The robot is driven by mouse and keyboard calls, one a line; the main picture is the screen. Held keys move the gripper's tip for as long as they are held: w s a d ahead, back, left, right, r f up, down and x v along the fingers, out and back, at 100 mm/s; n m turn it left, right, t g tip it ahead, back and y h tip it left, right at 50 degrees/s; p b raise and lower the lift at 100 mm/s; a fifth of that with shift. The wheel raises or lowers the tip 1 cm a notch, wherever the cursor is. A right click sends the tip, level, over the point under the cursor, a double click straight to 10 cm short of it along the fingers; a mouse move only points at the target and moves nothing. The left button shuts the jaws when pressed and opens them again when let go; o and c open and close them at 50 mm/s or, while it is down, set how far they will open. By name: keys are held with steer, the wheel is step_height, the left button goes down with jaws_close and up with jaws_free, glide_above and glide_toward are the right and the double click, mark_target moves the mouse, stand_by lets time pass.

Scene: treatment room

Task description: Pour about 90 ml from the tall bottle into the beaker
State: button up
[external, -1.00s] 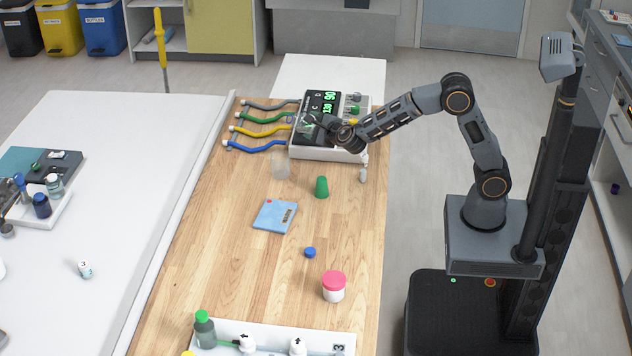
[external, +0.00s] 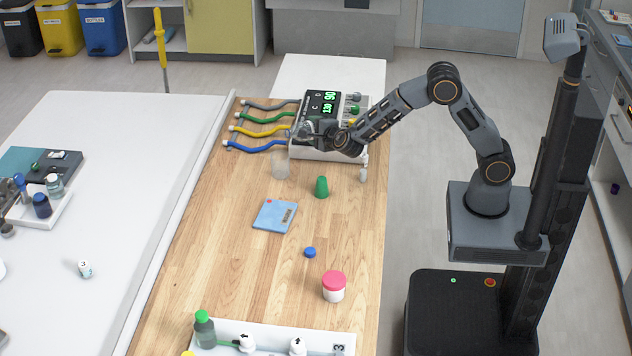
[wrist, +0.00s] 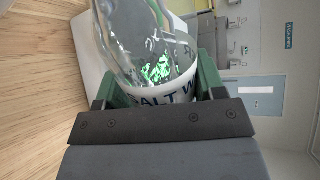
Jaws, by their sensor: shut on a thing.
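My gripper (external: 320,132) is shut on the clear tall bottle, in front of the monitor box. In the wrist view, the bottle (wrist: 160,99) sits between the green fingers (wrist: 158,86); its white label reads "SALT W" and is partly cut off. The room appears turned on its side there, so the bottle is strongly tilted. In the external view the bottle is small and hard to make out. The clear beaker (external: 281,166) stands on the wooden table, below and left of my gripper. I cannot make out liquid in it or a stream from the bottle.
The monitor box (external: 330,154) with coloured hoses stands behind. A green cone-like piece (external: 321,187), blue booklet (external: 275,215), blue cap (external: 310,252) and pink-lidded jar (external: 334,287) are on the table (external: 225,270). A white rack (external: 270,330) stands at the front.

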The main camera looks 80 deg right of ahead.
steer(key=shift+w+r+n+p, duration=0.2)
steer(key=shift+n+p, duration=0.5)
steer(key=shift+p, duration=1.35)
steer(key=shift+s+d+g, duration=0.25)
steer(key=shift+s+g, duration=0.05)
steer(key=shift+s, duration=0.1)
steer(key=shift+s+d+p, duration=0.15)
steer(key=shift+p, duration=0.15)
steer(key=shift+s+r+n+h+p, duration=0.1)
steer(key=shift+n+h+p, duration=0.35)
steer(key=shift+p, duration=0.85)
stand_by(0.8)
steer(key=b, duration=0.2)
steer(key=f+b, duration=0.1)
steer(key=b, duration=0.1)
steer(key=shift+s+d+f+m+y, duration=0.1)
steer(key=shift+d+f+m+y, duration=0.05)
steer(key=shift+f+m+y, duration=0.15)
steer(key=m+b, duration=0.1)
steer(key=b, duration=0.2)
steer(key=shift+r, duration=0.1)
steer(key=shift+r+m, duration=0.25)
steer(key=shift+r, duration=0.1)
